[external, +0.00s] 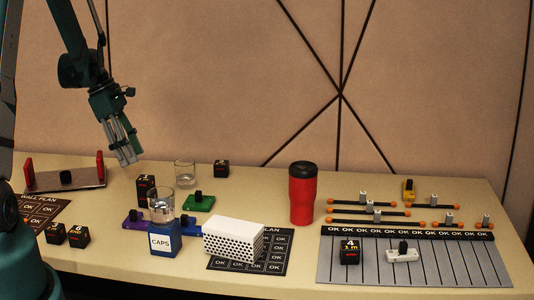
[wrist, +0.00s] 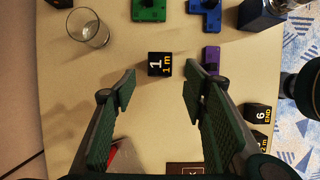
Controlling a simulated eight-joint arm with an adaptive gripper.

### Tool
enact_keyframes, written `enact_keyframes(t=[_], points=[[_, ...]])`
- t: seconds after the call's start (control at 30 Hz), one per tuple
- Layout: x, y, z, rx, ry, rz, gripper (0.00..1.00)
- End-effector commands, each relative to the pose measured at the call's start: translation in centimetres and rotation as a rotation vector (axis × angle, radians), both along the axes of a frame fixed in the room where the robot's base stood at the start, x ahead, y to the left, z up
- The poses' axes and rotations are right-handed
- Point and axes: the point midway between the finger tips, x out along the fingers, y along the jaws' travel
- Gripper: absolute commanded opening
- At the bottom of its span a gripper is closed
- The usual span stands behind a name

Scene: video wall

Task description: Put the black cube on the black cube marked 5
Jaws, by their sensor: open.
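My gripper (external: 126,155) is open and empty, above the left part of the table. In the wrist view, a black cube marked 1 (wrist: 160,64) lies ahead of my gripper (wrist: 157,85), in line with the gap between its fingers. The outside view shows a black block (external: 146,190) right of my gripper; it looks tall, and I cannot tell whether it is one cube or two stacked. Other black cubes are one at the back (external: 221,168), one marked 6 (external: 79,235), one beside it (external: 55,233) and one marked 4 (external: 349,252). I cannot read a 5 on any cube.
An empty glass (external: 185,172) stands behind a green piece (external: 199,204). A blue CAPS box (external: 163,240) with a glass on it, a white perforated box (external: 233,240) and a red tumbler (external: 303,195) stand to the right. A tray with red ends (external: 80,181) is at left.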

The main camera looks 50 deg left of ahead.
Motion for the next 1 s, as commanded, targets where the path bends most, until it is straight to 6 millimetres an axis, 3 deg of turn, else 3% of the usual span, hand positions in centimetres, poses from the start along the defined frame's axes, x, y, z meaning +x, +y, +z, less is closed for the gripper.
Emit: enact_keyframes(t=[0.3,1.0], points=[[-0.6,0.6,2.1,0.000,0.000,-0.001,0.43],[-0.6,0.6,2.2,0.000,0.000,-0.001,0.43]])
